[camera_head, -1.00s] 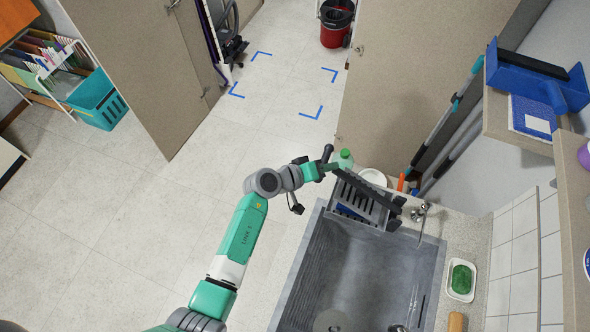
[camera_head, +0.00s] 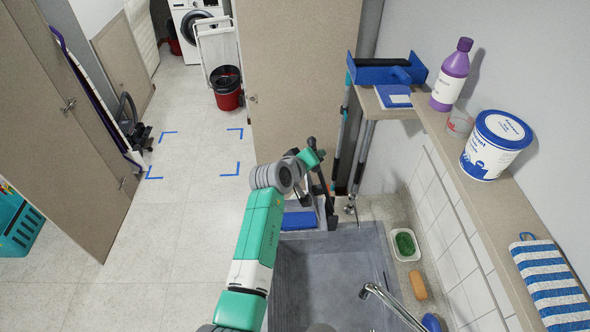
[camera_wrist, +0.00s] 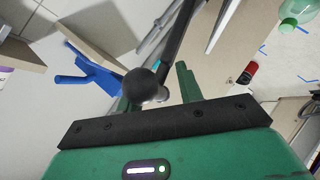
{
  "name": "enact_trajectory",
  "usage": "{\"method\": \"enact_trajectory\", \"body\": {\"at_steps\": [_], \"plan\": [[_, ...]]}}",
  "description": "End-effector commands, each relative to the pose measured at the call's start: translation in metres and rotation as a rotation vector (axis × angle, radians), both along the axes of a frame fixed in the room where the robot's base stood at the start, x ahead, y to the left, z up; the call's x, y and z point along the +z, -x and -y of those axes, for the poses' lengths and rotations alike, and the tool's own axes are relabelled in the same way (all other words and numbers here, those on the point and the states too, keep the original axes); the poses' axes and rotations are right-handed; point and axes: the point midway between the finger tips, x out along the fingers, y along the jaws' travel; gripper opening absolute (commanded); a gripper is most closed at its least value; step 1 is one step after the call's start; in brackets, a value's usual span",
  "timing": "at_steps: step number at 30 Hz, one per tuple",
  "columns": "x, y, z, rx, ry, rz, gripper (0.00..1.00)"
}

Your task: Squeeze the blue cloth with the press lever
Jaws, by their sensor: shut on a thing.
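The blue cloth (camera_head: 299,221) lies flat at the far left end of the grey sink, at the press. The dark press lever (camera_head: 322,185) stands raised beside it, partly hidden by my arm. In the wrist view the lever is a black rod with a round knob (camera_wrist: 141,85). My gripper (camera_head: 312,158) is at the lever's upper end, and its green fingers (camera_wrist: 155,90) are shut around the lever near the knob. The cloth is not visible in the wrist view.
The grey sink (camera_head: 345,285) has a tap (camera_head: 385,300) on its right. A green sponge in a white dish (camera_head: 405,245) is on the counter. A shelf (camera_head: 470,180) with bottle, tub and striped cloth runs along the right wall.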

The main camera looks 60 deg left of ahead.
Motion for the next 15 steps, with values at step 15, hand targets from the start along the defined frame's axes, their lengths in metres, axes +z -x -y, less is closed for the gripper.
{"method": "enact_trajectory", "body": {"at_steps": [15], "plan": [[-0.007, -0.022, 0.015, -0.010, 0.015, -0.012, 0.00]]}}
